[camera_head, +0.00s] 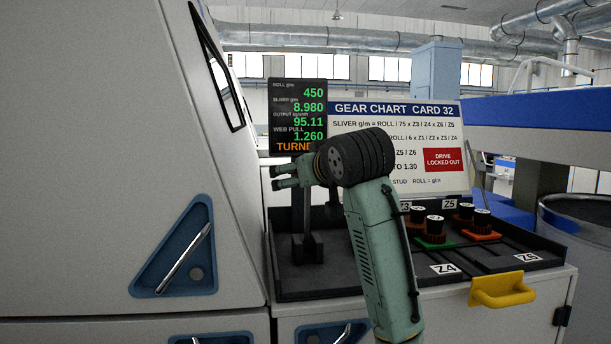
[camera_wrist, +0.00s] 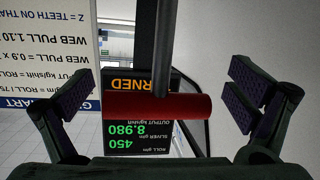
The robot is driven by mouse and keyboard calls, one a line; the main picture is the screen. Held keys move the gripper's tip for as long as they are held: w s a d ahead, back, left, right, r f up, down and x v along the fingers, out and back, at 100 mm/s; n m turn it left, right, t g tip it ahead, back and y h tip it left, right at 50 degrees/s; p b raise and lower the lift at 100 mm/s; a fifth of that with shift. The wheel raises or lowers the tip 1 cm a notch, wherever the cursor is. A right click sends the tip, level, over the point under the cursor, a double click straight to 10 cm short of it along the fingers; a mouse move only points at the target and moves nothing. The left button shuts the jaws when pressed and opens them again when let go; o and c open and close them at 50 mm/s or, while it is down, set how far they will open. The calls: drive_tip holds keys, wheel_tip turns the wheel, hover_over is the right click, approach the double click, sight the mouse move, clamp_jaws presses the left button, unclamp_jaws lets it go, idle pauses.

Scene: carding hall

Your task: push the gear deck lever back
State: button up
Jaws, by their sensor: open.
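The lever's red crossbar grip (camera_wrist: 158,107) lies level across the middle of the wrist view, on a thin grey rod. That view is upside down. My gripper (camera_head: 276,177) is open, its fingers pointing left in the head view. In the wrist view its two fingers (camera_wrist: 158,94) stand apart on either side of the red grip, with gaps at both ends. Contact cannot be told. In the head view a dark upright (camera_head: 306,222) rises from a block on the black gear deck (camera_head: 325,282). The red grip is hidden there behind my wrist.
The black display (camera_head: 298,105) and the gear chart card (camera_head: 452,112) stand at the back of the deck. Several gears (camera_head: 434,230) sit on the right side. A yellow handle (camera_head: 503,291) juts from the front. A grey machine wall (camera_head: 120,120) closes the left.

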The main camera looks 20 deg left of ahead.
drive_tip(key=v, duration=1.2)
drive_tip(key=shift+d, duration=0.1)
